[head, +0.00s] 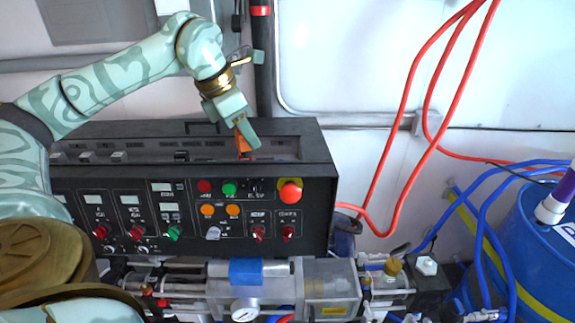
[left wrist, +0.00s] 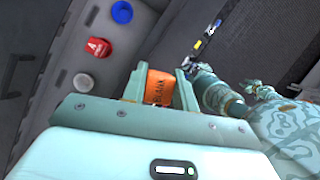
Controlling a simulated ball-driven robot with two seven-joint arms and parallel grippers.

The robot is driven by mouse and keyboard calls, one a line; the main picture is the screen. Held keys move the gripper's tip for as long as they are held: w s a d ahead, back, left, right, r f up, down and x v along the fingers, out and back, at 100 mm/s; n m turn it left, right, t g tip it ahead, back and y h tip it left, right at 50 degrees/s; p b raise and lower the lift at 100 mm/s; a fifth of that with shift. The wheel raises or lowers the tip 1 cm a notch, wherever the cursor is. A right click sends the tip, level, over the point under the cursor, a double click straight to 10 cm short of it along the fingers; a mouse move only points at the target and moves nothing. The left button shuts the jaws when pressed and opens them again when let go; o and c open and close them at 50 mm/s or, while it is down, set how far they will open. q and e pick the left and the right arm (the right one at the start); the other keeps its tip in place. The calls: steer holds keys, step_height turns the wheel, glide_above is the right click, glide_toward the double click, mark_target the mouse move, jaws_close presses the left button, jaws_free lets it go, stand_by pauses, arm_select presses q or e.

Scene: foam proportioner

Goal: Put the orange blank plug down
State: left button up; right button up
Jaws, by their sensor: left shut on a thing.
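The orange blank plug (head: 242,143) is held by my left gripper (head: 247,134) at the recessed top of the black console (head: 105,133). In the left wrist view, the plug (left wrist: 160,88) sits between the two fingers and shows dark lettering. The gripper is shut on it. The fingers hide part of the plug in the head view. I cannot tell whether its lower end touches the recess.
The left wrist view shows a blue cap (left wrist: 122,12), a red cap (left wrist: 98,47) and a white cap (left wrist: 83,82) on a grey surface. The console front carries an emergency stop (head: 290,192) and several buttons. Red hoses (head: 405,110) hang right; a blue drum (head: 540,255) stands far right.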

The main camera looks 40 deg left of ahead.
arm_select(q)
steer(key=w+a+f+p, duration=0.1)
steer(key=w+f, duration=0.2)
steer(key=w, duration=0.1)
steer(key=w+a+f, duration=0.1)
steer(key=w+f, duration=0.2)
steer(key=w, duration=0.2)
steer(key=w+a+f+p, duration=0.1)
steer(key=w+f, duration=0.2)
steer(key=w, duration=0.1)
steer(key=shift+w+f+p, duration=0.25)
steer(key=shift+w+p, duration=0.05)
steer(key=shift+p, duration=0.05)
steer(key=shift+w+a+f+p, duration=0.15)
steer(key=shift+f+p, duration=0.25)
steer(key=shift+f, duration=1.45)
steer(key=o, duration=1.1)
steer(key=shift+c, duration=0.2)
steer(key=v, duration=1.2)
steer(key=shift+b, duration=0.45)
